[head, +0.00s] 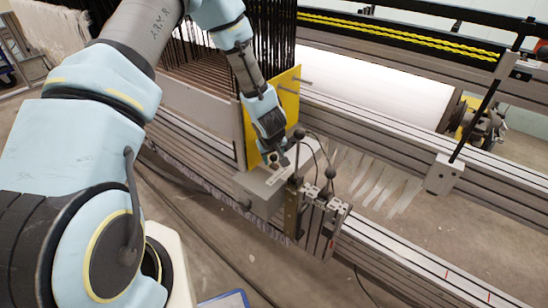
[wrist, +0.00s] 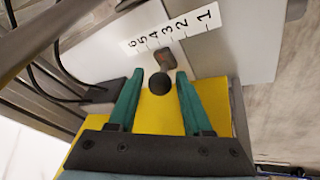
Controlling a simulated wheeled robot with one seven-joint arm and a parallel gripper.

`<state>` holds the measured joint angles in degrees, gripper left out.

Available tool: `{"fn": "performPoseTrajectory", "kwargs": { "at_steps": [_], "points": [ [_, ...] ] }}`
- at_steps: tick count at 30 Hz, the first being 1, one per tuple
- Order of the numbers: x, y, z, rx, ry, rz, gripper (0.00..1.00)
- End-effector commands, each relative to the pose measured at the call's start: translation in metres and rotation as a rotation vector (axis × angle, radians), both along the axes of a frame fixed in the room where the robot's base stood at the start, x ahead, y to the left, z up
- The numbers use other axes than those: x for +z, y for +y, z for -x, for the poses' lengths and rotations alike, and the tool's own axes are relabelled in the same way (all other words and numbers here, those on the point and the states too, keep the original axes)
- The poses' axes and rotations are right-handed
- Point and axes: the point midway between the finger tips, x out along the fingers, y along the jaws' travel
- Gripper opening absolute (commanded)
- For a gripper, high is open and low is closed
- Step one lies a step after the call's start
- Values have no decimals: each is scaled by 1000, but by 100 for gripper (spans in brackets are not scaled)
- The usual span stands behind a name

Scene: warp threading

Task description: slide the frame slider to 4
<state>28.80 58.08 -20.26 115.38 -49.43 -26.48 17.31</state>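In the wrist view the frame slider (wrist: 163,58) is a short dark grip with a round black knob (wrist: 160,84). It stands below a white number scale (wrist: 172,28) marked 6 to 1 from left to right. The slider is near the 3 and 4 marks; the tilted view does not show its exact reading. My gripper (wrist: 160,74) has two teal fingers spread apart, one on each side of the knob, with visible gaps. In the head view my gripper (head: 276,158) is over the grey box (head: 262,191), and its fingertips are hard to make out.
A yellow plate (head: 287,95) stands upright beside my wrist. Black ball-topped levers (head: 330,174) rise close to the right of the grey box. Long metal rails (head: 400,258) run across the machine. Dark cables (wrist: 62,88) lie at left in the wrist view.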

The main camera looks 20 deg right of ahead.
Motion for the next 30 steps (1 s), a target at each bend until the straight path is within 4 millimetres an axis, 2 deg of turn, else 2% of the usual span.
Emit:
{"fn": "performPoseTrajectory", "kwargs": {
  "at_steps": [1, 3, 14, 30],
  "points": [
    [0, 0, 0, 0, 0, 0, 57],
    [0, 0, 0, 0, 0, 0, 64],
    [7, 1, 2, -2, -1, 0, 64],
    [87, 19, 35, -3, -3, 0, 64]
  ]
}}
